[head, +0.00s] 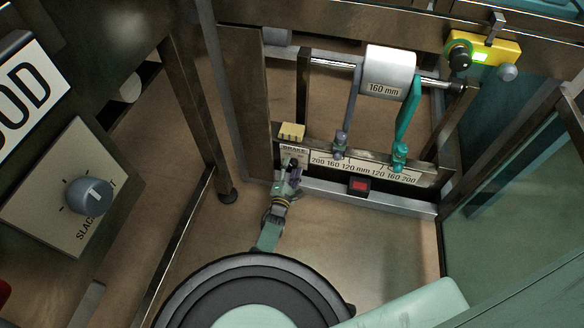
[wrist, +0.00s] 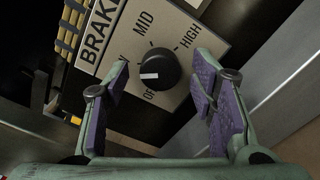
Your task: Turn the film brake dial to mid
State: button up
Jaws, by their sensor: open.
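In the head view my gripper (head: 289,178) is at the brake plate (head: 294,150) and partly covers the dial (head: 293,162).
Right of the plate are a millimetre scale (head: 362,168), a red button (head: 359,186) and a white roll (head: 388,75) marked 160 mm with its guide arms. A yellow box (head: 487,48) is at upper right. A grey-blue dial (head: 89,195) is on the left panel.

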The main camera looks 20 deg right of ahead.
jog(key=shift+c, duration=0.6)
jog(key=c, duration=1)
jog(key=shift+m, duration=0.3)
jog(key=m, duration=0.5)
jog(key=shift+m+p, duration=0.3)
jog(key=m, duration=0.3)
jog(key=shift+m, duration=2.2)
